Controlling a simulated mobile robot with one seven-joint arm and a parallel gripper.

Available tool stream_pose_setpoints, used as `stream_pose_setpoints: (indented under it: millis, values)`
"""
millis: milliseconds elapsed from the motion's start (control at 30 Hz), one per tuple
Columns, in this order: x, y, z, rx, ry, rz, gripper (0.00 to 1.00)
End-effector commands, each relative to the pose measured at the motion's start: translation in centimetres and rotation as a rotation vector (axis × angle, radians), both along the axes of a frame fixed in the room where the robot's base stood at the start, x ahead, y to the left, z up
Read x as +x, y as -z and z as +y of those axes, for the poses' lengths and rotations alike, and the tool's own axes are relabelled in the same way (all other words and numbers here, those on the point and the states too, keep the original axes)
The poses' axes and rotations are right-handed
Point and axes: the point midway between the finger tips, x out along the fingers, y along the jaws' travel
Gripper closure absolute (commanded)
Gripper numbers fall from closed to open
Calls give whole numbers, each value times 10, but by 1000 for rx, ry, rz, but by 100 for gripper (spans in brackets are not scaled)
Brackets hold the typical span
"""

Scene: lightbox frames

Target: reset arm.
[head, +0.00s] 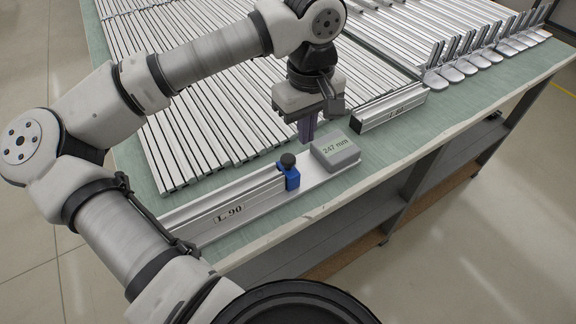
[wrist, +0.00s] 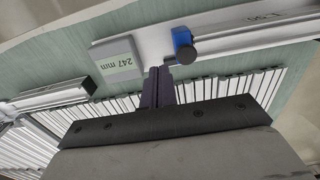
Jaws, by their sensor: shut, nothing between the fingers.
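My gripper (head: 308,132) is shut and empty. It points down over the green bench top, just behind the measuring rail and close to the grey readout box. In the wrist view its dark fingers (wrist: 158,72) are together, with nothing between them. My arm reaches across from the left side of the head view.
A metal rail marked "L 90" (head: 245,205) lies along the bench's front edge, with a blue stop with a black knob (head: 290,176) and a box reading "247 mm" (head: 337,152). Many metal profiles (head: 190,140) cover the bench (head: 385,150). A short profile (head: 390,108) and several upright brackets (head: 450,72) are at right.

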Motion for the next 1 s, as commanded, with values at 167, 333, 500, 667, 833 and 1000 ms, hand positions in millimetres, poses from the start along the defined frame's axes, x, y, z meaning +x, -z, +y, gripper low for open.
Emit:
stream_pose_setpoints:
  millis: [167, 333, 500, 667, 833, 1000]
  values:
    - [0, -7, 0, 0, 0, 0, 100]
    - [0, -6, 0, 0, 0, 0, 100]
    - [0, -6, 0, 0, 0, 0, 100]
    - [0, -17, 0, 0, 0, 0, 100]
    - [0, -63, 0, 1, 0, -1, 100]
    - [0, -119, 0, 0, 0, 0, 100]
